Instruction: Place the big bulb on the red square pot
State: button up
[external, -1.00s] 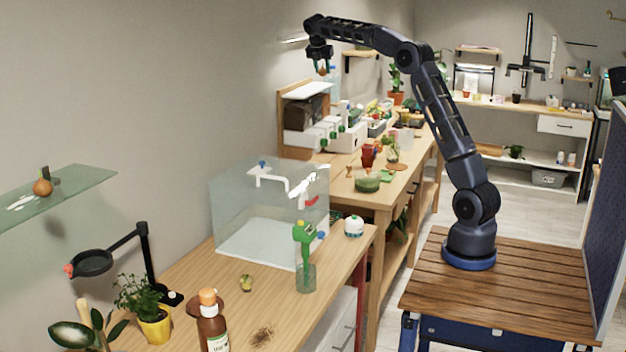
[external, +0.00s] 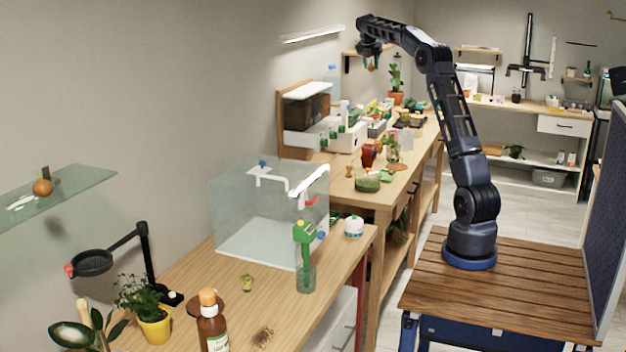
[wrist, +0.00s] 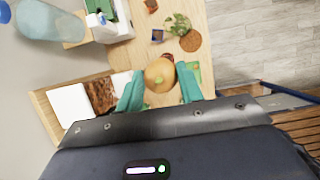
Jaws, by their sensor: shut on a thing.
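My gripper (wrist: 160,88) is shut on the big bulb (wrist: 160,73), a round orange-brown bulb held between two teal fingers in the wrist view. In the external view my gripper (external: 371,58) is high above the long wooden bench, with the bulb small and hard to make out between its fingers. A red pot (external: 368,153) stands on that bench, below the gripper in the picture and well apart from it. In the wrist view a dark red bit (wrist: 168,57) shows just beyond the bulb, mostly hidden by it; I cannot tell its shape.
A green bowl (external: 367,183), white drawer units (external: 345,137) and a terracotta saucer (wrist: 191,41) share the bench (external: 385,196). A cactus (external: 395,78) stands farther back. Another round brown bulb-like thing (external: 42,187) sits on the glass shelf (external: 85,185) at left.

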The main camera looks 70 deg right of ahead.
send_near(369, 147)
jog(key=x, duration=0.5)
jog(key=shift+w+d+f, duration=0.15)
jog(key=shift+w+d, duration=0.05)
jog(key=shift+d, duration=0.1)
jog(key=shift+f, duration=0.1)
jog(key=o, duration=0.8)
jog(key=shift+o, duration=0.8)
